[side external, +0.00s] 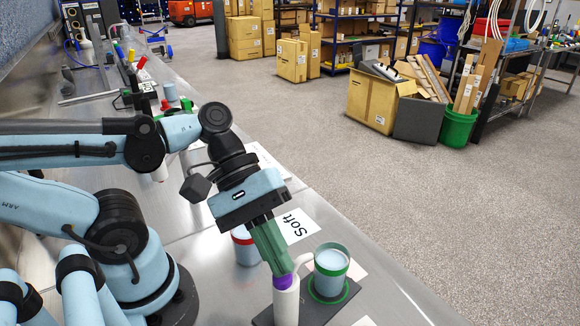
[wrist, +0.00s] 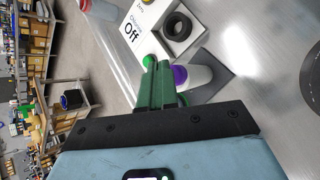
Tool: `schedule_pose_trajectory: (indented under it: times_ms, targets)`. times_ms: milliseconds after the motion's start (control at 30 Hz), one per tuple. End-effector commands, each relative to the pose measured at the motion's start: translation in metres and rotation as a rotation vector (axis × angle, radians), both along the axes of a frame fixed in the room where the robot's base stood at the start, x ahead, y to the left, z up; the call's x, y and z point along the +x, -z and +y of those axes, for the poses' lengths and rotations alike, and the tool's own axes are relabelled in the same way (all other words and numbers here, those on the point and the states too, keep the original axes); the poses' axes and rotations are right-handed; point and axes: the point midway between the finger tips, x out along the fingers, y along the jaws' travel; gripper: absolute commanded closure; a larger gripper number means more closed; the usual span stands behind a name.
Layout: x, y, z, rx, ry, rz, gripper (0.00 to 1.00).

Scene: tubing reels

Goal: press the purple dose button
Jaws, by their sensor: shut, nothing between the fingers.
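The purple dose button (side external: 283,282) sits on top of a white upright dispenser (side external: 287,303) with a curved white spout. My gripper (side external: 279,268) has green fingers, shut and empty, pointing down. In the side view its tips are right over the button and hide part of it; I cannot tell whether they touch. In the wrist view the purple button (wrist: 180,76) shows just right of my gripper's fingers (wrist: 157,72), partly hidden by them. A cup with a green rim (side external: 331,262) stands beside the dispenser, under the spout's side, in a green ring.
A cup with a red band (side external: 242,247) stands behind my gripper.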

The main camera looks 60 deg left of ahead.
Motion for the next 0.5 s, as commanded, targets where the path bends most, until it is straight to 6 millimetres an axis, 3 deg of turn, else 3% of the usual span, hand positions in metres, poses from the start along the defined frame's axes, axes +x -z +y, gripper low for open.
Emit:
schedule_pose_trajectory:
  times_ms: [500]
  targets:
    - [0.0001,0.0049,0.0,0.0,0.0,0.0,1.0]
